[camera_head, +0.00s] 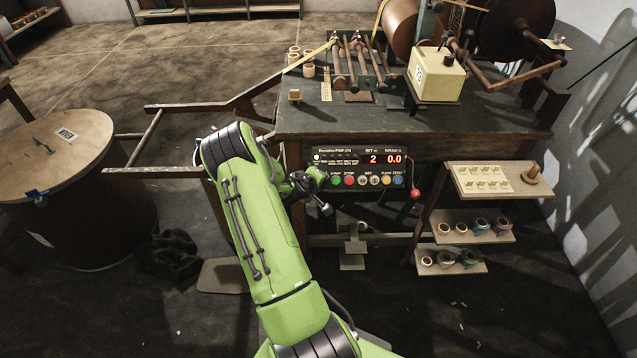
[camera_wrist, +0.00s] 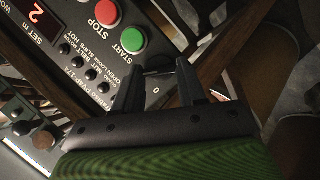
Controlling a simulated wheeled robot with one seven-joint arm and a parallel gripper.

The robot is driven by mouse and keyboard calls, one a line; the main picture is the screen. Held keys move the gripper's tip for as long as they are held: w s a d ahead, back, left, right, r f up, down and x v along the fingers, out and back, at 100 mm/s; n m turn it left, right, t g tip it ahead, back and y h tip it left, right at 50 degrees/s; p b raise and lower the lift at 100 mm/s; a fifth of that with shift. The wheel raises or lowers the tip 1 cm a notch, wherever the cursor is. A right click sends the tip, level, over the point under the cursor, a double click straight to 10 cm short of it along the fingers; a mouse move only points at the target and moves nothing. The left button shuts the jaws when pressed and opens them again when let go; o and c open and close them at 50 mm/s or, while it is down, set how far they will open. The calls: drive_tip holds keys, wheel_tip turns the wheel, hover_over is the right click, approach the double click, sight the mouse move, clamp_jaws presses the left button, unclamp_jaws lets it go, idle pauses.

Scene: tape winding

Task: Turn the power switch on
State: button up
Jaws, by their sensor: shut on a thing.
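The black control panel (camera_head: 340,165) is on the front of the workbench. Its red display (camera_head: 382,159) is lit and reads 2 and 0.0. My gripper (camera_head: 314,181) is at the panel's lower left corner, left of the green START button (camera_head: 336,181). In the wrist view my gripper (camera_wrist: 158,74) has its two black fingers on either side of a dark power switch (camera_wrist: 158,66), shut on it. A white 0 mark shows just below the switch. The switch is hidden in the head view, and its exact position is hard to tell.
The red STOP button (camera_wrist: 104,12) is beyond the green START button in the wrist view. A red-knobbed lever (camera_head: 415,194) is at the panel's right. Shelves (camera_head: 500,181) with small parts stand further right. A round barrel table (camera_head: 55,150) is at left.

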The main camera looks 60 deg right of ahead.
idle(0.4)
drive_tip(key=o, duration=1.1)
drive_tip(key=shift+c, duration=0.2)
drive_tip(key=p+v, duration=0.3)
drive_tip(key=v, duration=1.2)
drive_tip(key=shift+a+r, duration=0.2)
drive_tip(key=shift+r, duration=0.2)
